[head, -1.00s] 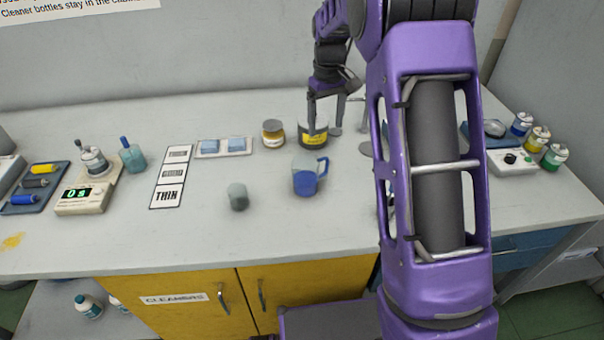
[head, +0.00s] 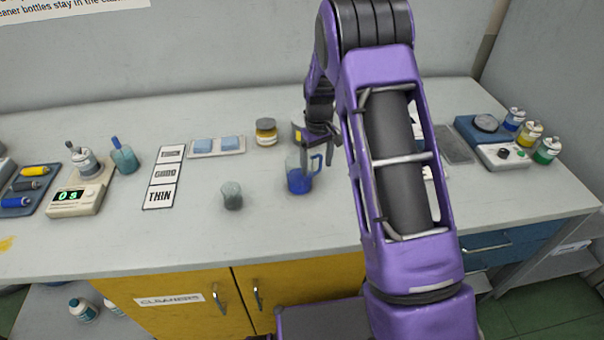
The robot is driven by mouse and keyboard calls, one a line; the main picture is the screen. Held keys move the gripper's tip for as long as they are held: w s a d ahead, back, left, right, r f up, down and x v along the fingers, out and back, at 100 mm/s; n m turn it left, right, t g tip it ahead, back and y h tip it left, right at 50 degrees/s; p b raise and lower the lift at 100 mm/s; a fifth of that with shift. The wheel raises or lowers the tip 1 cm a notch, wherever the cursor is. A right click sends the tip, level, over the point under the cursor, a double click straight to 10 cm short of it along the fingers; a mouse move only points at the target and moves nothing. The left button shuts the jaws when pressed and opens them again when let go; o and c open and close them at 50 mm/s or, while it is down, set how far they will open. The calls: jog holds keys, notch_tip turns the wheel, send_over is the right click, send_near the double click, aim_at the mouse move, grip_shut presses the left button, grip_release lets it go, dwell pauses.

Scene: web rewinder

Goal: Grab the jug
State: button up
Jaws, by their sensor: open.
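The jug (head: 299,181) is a small clear vessel with blue liquid and a blue handle on its right side. It stands upright on the grey bench, right of the middle. My gripper (head: 318,155) points down just above and behind the jug's handle side, with its fingers spread. One finger overlaps the jug's upper part in the picture. I cannot tell whether it touches the jug.
A small grey-green cup (head: 232,196) stands left of the jug. Behind are a yellow-labelled jar (head: 266,132) and a second jar (head: 297,130), partly hidden by my gripper. A card strip (head: 163,178) and a scale (head: 75,200) lie further left. The bench front is clear.

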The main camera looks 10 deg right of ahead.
jog(key=shift+f, duration=0.95)
jog(key=shift+r, duration=0.1)
grip_shut()
